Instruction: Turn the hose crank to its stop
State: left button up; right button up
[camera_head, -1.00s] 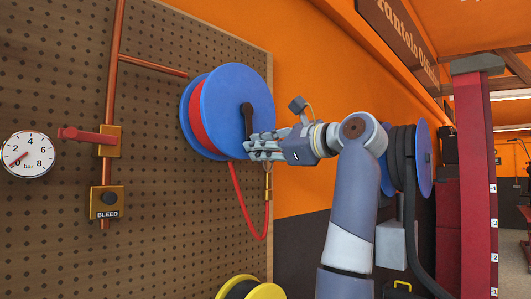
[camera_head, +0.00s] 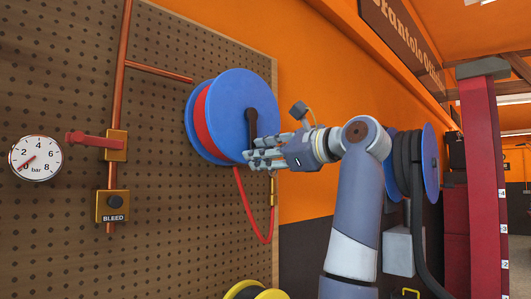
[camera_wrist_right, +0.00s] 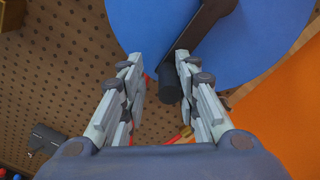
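The hose reel (camera_head: 247,105) has blue discs with red hose between them and is mounted by the pegboard. Its dark crank (camera_head: 251,122) hangs almost straight down from the hub. My right gripper (camera_head: 248,158) is at the crank's lower end. In the right wrist view the crank arm (camera_wrist_right: 207,28) runs down from the upper right to a dark cylindrical handle (camera_wrist_right: 169,84). My right gripper (camera_wrist_right: 152,64) is open there. The handle is between its fingers, close to the right-hand finger and apart from the left-hand one. My left gripper is not in view.
A red hose loop (camera_head: 247,215) hangs below the reel. The pegboard (camera_head: 175,165) carries a pressure gauge (camera_head: 36,158) with its needle near 0, a red-handled valve (camera_head: 95,140) and a BLEED box (camera_head: 112,205). A red lift post (camera_head: 482,170) stands at right.

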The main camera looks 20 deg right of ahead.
jog(key=shift+s+a+r, duration=0.15)
jog(key=shift+r, duration=0.05)
jog(key=v, duration=1.1)
jog(key=shift+s, duration=0.4)
jog(key=shift+f, duration=0.1)
